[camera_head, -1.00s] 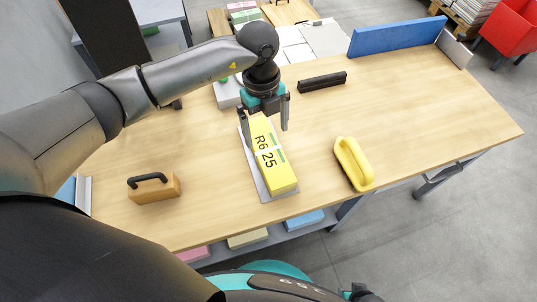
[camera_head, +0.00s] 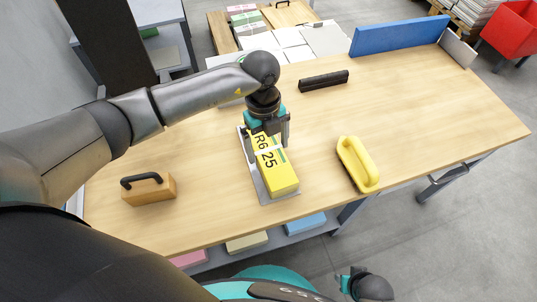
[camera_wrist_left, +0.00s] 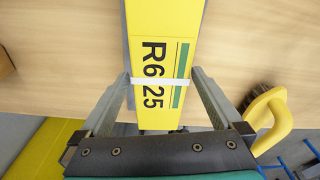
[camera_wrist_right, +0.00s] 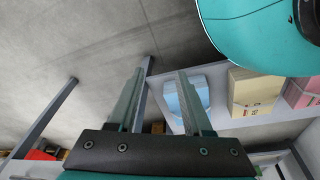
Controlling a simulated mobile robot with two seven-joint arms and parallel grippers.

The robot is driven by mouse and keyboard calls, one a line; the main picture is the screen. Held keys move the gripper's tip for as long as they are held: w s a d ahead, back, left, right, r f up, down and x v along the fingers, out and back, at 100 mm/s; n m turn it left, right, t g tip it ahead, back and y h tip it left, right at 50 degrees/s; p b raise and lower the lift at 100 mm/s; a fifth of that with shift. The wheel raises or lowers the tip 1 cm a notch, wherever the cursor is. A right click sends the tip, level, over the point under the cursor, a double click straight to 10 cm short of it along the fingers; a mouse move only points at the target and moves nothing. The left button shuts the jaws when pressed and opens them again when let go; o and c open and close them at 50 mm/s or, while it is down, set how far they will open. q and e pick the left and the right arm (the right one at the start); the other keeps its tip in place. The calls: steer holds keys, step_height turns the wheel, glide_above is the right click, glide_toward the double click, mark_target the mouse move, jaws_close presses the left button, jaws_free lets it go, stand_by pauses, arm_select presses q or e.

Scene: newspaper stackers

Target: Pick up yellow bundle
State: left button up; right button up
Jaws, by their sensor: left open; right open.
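The yellow bundle (camera_head: 280,180), marked "R6 25" with a white band, lies on a thin grey plate (camera_head: 264,198) on the wooden table. My left gripper (camera_head: 268,150) is open and lowered over its far part, with one finger on each long side. In the left wrist view the bundle (camera_wrist_left: 165,50) runs between the two open fingers (camera_wrist_left: 160,80), near the white band. I cannot tell whether the fingers touch it. My right gripper (camera_wrist_right: 158,78) is open and empty, away from the table top, with floor and the shelf below in its view.
A yellow-handled brush (camera_head: 357,165) lies right of the bundle. A wooden block with a black handle (camera_head: 148,190) stands at the left. A black bar (camera_head: 323,81) and a blue board (camera_head: 398,38) are farther back. The table between bundle and brush is clear.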

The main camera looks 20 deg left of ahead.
arm_select(q)
steer(key=shift+s+d+f+b, duration=0.15)
steer(key=shift+f+b, duration=0.25)
steer(key=shift+f, duration=0.75)
arm_select(e)
steer(key=shift+w+a+r, duration=0.2)
steer(key=shift+w+r, duration=0.05)
steer(key=shift+r, duration=0.25)
steer(key=shift+w+a+r, duration=0.2)
steer(key=shift+r, duration=0.3)
arm_select(q)
jaws_close()
